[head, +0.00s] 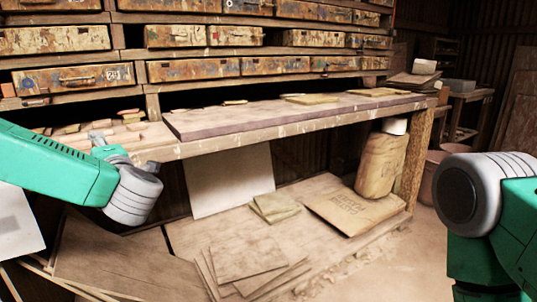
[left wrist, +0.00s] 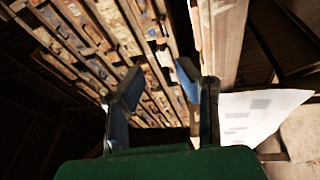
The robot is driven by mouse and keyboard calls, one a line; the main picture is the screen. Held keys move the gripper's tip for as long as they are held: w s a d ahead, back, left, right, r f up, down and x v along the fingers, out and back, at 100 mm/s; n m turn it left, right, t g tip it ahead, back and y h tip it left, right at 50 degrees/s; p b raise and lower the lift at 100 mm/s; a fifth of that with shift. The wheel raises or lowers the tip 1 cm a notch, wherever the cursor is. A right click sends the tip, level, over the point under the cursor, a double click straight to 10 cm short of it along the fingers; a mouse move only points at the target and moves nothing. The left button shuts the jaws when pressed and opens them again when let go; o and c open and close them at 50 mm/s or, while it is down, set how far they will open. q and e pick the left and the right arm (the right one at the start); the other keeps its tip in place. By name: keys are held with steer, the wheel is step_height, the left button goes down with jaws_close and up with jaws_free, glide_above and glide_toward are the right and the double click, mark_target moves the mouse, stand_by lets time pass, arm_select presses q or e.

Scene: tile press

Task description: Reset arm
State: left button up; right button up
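My left arm comes in from the left in the head view, green with a grey banded joint. Its gripper (head: 99,137) is small there, at the front of the wooden workbench (head: 255,138) near its left end, and partly hidden by the arm. In the left wrist view the two dark fingers of my left gripper (left wrist: 158,72) stand apart with nothing between them. My right arm shows at the right edge of the head view as green links and a grey joint. Its gripper is not in view.
Shelves of worn drawers (head: 228,68) rise behind the bench. A brown bag (head: 382,163) leans by the bench leg. The floor at right (head: 395,255) is clear.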

arm_select(q)
steer(key=s+d+f+m+h, duration=0.2)
steer(key=d+f+m+h, duration=0.3)
steer(key=f, duration=0.5)
steer(key=s+d+f+m+h, duration=0.3)
steer(key=f+m, duration=0.3)
steer(key=f, duration=0.3)
steer(key=s+d+f+m+h, duration=0.2)
steer(key=d+f+m+h, duration=0.15)
steer(key=f+m, duration=0.45)
steer(key=s+f+m+g+h, duration=0.2)
steer(key=s+f+g+h, duration=0.15)
steer(key=s+f, duration=0.7)
steer(key=s+a+f+m+g, duration=0.2)
steer(key=s+f+g, duration=0.1)
steer(key=s, duration=0.5)
steer(key=s+a+f+m+g+y, duration=0.1)
steer(key=s+f+m+g, duration=0.2)
steer(key=s, duration=0.5)
steer(key=s+a+f+m+g, duration=0.15)
steer(key=s+f+g, duration=0.25)
steer(key=s, duration=0.4)
step_height(320, 180, up, 14)
steer(key=w+p, duration=0.1)
steer(key=p, duration=1.3)
steer(key=shift+a+r, duration=0.25)
arm_select(e)
step_height(320, 180, up, 15)
steer(key=shift+a+f, duration=0.15)
steer(key=shift+a, duration=0.3)
